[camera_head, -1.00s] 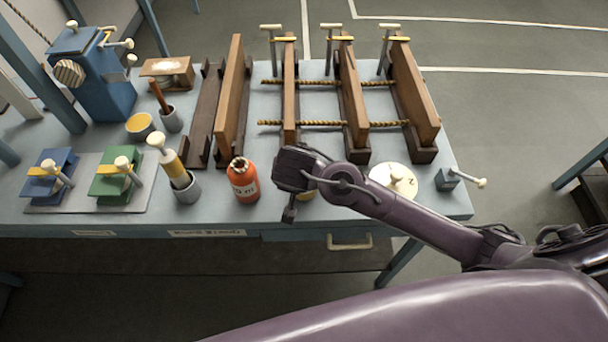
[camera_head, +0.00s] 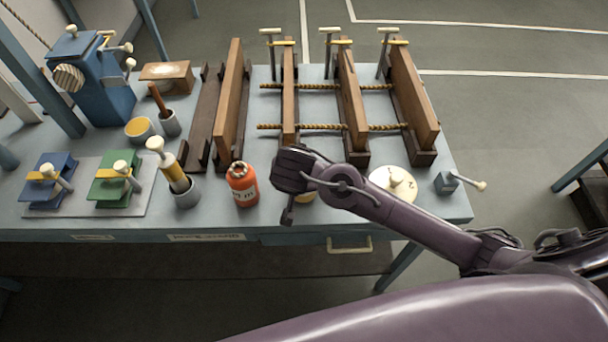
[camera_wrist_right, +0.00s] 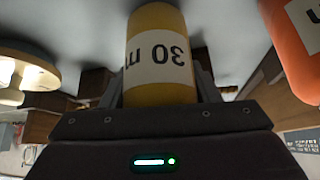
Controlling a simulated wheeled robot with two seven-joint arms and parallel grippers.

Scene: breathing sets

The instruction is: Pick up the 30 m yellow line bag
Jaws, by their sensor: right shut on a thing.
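The yellow line bag (camera_wrist_right: 160,45) is a yellow cylinder with a white band reading "30 m", upside down in the right wrist view. My right gripper (camera_wrist_right: 160,82) has a finger on each side of it and is shut on it. In the head view only a small yellow part of the bag (camera_head: 305,198) shows behind my right wrist, near the table's front edge. I cannot tell whether the bag touches the table. My left gripper is not in view.
An orange bottle-shaped bag (camera_head: 242,185) stands close to the left of my right gripper. A round cream lid-like disc (camera_head: 393,183) lies to the right. Wooden racks with upright boards (camera_head: 352,100) stand behind. A grey cup with a yellow-banded tool (camera_head: 185,192) is further left.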

